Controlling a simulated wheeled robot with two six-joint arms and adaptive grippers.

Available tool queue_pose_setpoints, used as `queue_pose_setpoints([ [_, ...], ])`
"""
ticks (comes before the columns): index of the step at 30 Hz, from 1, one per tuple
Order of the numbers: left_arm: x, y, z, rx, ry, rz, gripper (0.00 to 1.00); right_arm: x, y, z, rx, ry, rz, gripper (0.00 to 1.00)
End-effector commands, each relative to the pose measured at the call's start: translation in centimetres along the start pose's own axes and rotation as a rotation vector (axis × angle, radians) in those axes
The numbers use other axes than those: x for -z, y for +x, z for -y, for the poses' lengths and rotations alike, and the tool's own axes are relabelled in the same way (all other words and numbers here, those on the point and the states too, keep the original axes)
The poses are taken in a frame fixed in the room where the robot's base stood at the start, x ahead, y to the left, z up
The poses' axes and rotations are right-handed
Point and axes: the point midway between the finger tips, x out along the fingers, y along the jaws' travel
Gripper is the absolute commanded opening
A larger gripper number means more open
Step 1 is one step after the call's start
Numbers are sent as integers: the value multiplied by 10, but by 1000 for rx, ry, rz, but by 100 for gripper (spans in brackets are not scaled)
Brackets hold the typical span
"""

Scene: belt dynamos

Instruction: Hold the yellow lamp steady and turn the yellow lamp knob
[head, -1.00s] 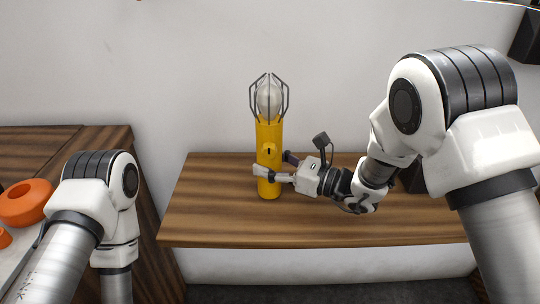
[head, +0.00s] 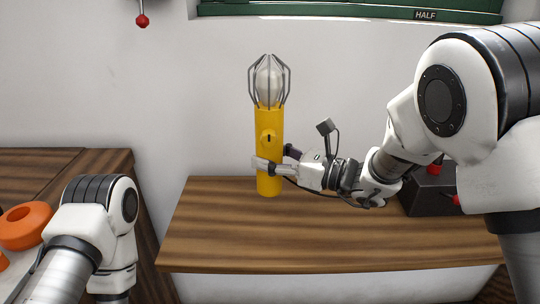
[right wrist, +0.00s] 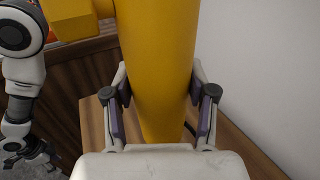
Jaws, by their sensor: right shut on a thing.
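The yellow lamp (head: 268,120) is upright, with a bulb in a wire cage at its top. Its yellow knob (head: 267,141) sticks out of the body below the cage and faces me. My right gripper (head: 272,163) is shut around the lamp's lower body, below the knob, and seems to hold it above the table. In the right wrist view the lamp body (right wrist: 155,60) stands between both fingers. The yellow part at that view's upper left (right wrist: 72,22) seems to be the knob. My left gripper (right wrist: 30,155) is small at that view's lower left, apart from the lamp; its jaw state is unclear.
The wooden table (head: 300,240) is clear in front of the lamp. A dark box (head: 428,198) with red knobs stands at its right, partly behind my right arm. An orange ring (head: 24,226) lies at the left. A green board (head: 350,10) is on the wall.

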Motion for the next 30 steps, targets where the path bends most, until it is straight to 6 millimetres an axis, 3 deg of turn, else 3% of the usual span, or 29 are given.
queue_pose_setpoints([
  [1, 0, 10, 0, 0, 0, 0, 44, 11, 0, 0, 0, 0, 2, 0],
  [18, 0, 58, 0, 0, 0, 0, 44, 73, -1, 0, 1, 0, 2, 0],
  [30, 0, 59, 0, 0, 0, 0, 44, 75, -1, 0, 0, -1, 3, 0],
])
